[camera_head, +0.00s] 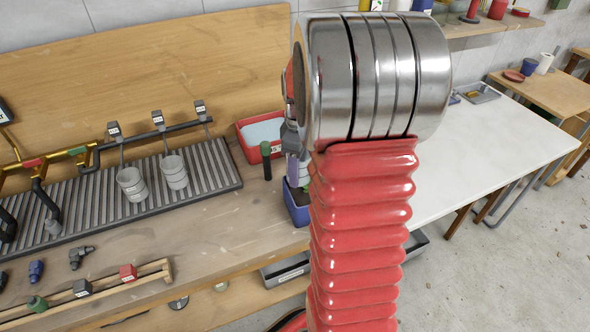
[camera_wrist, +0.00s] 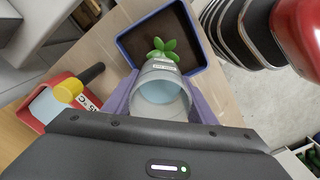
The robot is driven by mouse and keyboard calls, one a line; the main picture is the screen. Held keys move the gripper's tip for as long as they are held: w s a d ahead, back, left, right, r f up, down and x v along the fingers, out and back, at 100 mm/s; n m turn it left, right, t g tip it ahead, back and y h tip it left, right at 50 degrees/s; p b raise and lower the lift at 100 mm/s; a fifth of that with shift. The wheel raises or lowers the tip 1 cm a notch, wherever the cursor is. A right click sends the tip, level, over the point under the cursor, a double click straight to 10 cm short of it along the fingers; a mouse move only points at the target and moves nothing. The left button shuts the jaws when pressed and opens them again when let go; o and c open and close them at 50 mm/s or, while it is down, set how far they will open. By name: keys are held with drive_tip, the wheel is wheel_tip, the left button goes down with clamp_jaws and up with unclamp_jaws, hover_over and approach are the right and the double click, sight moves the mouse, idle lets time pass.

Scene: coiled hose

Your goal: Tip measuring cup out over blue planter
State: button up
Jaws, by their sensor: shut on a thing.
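The measuring cup (camera_wrist: 163,88) is pale grey and sits between the two purple fingers of my gripper (camera_wrist: 163,105) in the wrist view. My gripper is shut on it. Pale blue liquid shows inside the cup; its exact tilt is hard to tell. The blue planter (camera_wrist: 196,66), square with dark soil and a small green plant (camera_wrist: 161,50), lies just beyond the cup, whose far edge overlaps the planter in the picture. In the head view the planter (camera_head: 297,212) stands at the bench edge, and my arm hides most of the gripper and the cup.
A red tub (camera_head: 243,127) with pale blue content stands left of my arm; a dark green-topped thing (camera_head: 266,160) is before it. Two grey cups (camera_head: 132,184) (camera_head: 174,172) stand on the ribbed rack (camera_head: 100,190). A white table (camera_head: 490,150) lies to the right, mostly clear.

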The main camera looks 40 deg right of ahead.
drive_tip(key=shift+w+a+r+t+y, duration=0.2)
drive_tip(key=shift+t+y, duration=0.3)
drive_tip(key=shift+t, duration=0.35)
drive_tip(key=shift+w+a+r+t+y, duration=0.15)
drive_tip(key=shift+w+t+y, duration=0.3)
drive_tip(key=shift+t, duration=0.35)
drive_tip(key=shift+w+a+r+t+y, duration=0.15)
drive_tip(key=shift+t+y, duration=0.4)
drive_tip(key=shift+t, duration=0.3)
drive_tip(key=shift+w+a+t+y, duration=0.1)
drive_tip(key=shift+w+t+y, duration=0.05)
drive_tip(key=shift+t+y, duration=0.65)
drive_tip(key=shift+w+a+t+y, duration=0.1)
drive_tip(key=shift+t+y, duration=0.4)
drive_tip(key=shift+t, duration=0.6)
drive_tip(key=t+y, duration=0.2)
drive_tip(key=t, duration=0.1)
drive_tip(key=shift+f, duration=0.4)
drive_tip(key=shift+s+d+f+t+y, duration=0.1)
drive_tip(key=shift+f+t+y, duration=0.15)
drive_tip(key=shift+t, duration=0.3)
drive_tip(key=shift+s+d+f+t+y, duration=0.1)
drive_tip(key=shift+t+y, duration=0.25)
drive_tip(key=shift+t, duration=0.2)
drive_tip(key=shift+s+d+r+t+y, duration=0.15)
drive_tip(key=shift+t+y, duration=0.2)
drive_tip(key=shift+t, duration=0.25)
drive_tip(key=shift+s+t+y, duration=0.15)
drive_tip(key=shift+t+y, duration=0.2)
drive_tip(key=shift+t, duration=0.25)
